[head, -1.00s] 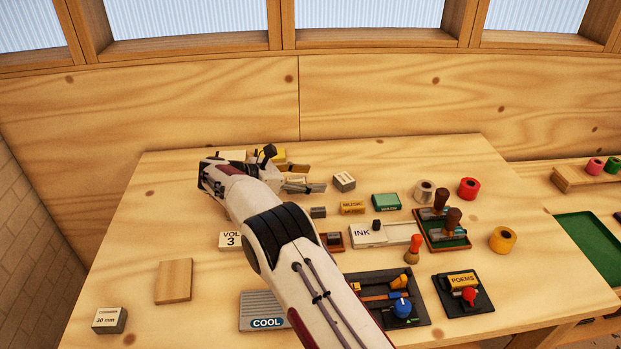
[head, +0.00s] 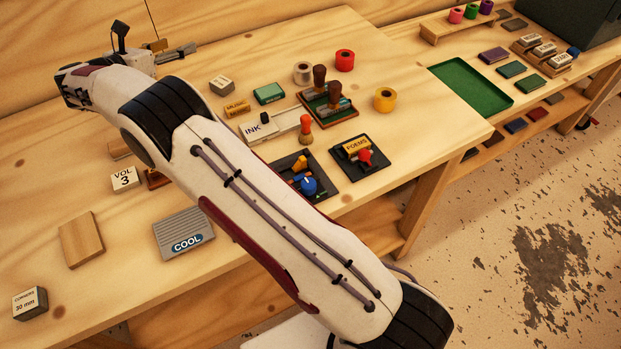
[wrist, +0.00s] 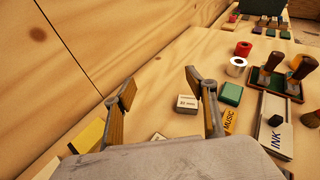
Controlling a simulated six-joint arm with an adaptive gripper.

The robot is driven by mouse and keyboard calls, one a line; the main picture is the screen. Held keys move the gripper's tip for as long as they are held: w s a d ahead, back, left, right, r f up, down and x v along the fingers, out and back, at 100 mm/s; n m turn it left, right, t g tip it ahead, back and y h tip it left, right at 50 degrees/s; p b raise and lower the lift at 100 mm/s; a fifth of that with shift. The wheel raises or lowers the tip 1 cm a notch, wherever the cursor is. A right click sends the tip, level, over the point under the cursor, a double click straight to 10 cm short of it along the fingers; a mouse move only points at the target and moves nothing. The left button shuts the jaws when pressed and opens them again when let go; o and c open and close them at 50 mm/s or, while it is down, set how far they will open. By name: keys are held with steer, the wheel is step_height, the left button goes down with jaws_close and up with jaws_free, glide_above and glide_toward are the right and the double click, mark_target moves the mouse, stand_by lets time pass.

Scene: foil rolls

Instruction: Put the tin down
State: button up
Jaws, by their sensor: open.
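My gripper (head: 180,54) is at the far left of the bench, its fingers spread. In the wrist view its two fingers (wrist: 160,84) stand wide apart with nothing between them. A small green tin-like box (head: 269,93) lies flat on the bench, right of my gripper and apart from it; it also shows in the wrist view (wrist: 231,94). Which thing the task calls the tin I cannot tell for sure. A grey block with a white label (head: 221,85) lies on the bench nearer my gripper, beyond the fingers in the wrist view (wrist: 187,104).
Foil rolls in white (head: 303,72), red (head: 345,60) and yellow (head: 385,99) stand at the right. The INK box (head: 257,129), a stamp tray (head: 335,113) and a MUSIC block (head: 237,107) crowd the middle. Bare wood lies near the VOL 3 block (head: 125,179). A wooden wall stands behind.

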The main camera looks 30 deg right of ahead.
step_height(320, 180, up, 20)
steer(key=w+n+t+y, duration=0.2)
steer(key=n+t+y, duration=0.4)
steer(key=n, duration=0.5)
steer(key=s+a+r+n+t+y, duration=0.1)
steer(key=s+r+n+y, duration=0.2)
steer(key=s+r+n, duration=0.3)
steer(key=s+a+r+n+y, duration=0.25)
steer(key=s+n, duration=0.25)
steer(key=n, duration=0.4)
steer(key=s+d+f+n+g+y, duration=0.1)
steer(key=s+f+n+g+y, duration=0.3)
steer(key=s, duration=0.6)
steer(key=s+d+f+n+h, duration=0.1)
steer(key=s+f+n, duration=0.1)
steer(key=s+n, duration=0.6)
steer(key=s+d+f+n+g+h, duration=0.1)
steer(key=s+d+f+n+g, duration=0.1)
steer(key=s+f, duration=0.3)
steer(key=s+d+f+n+g+h, duration=0.1)
steer(key=s+f, duration=0.5)
steer(key=s, duration=0.8)
steer(key=s+d+f+n+g+h, duration=0.1)
steer(key=s+d+f+n+g, duration=0.2)
steer(key=s, duration=0.6)
steer(key=d+f+n, duration=0.1)
steer(key=d+f, duration=0.1)
steer(key=d, duration=0.1)
steer(key=shift+s+d+f+n, duration=0.25)
steer(key=shift+s+n, duration=0.05)
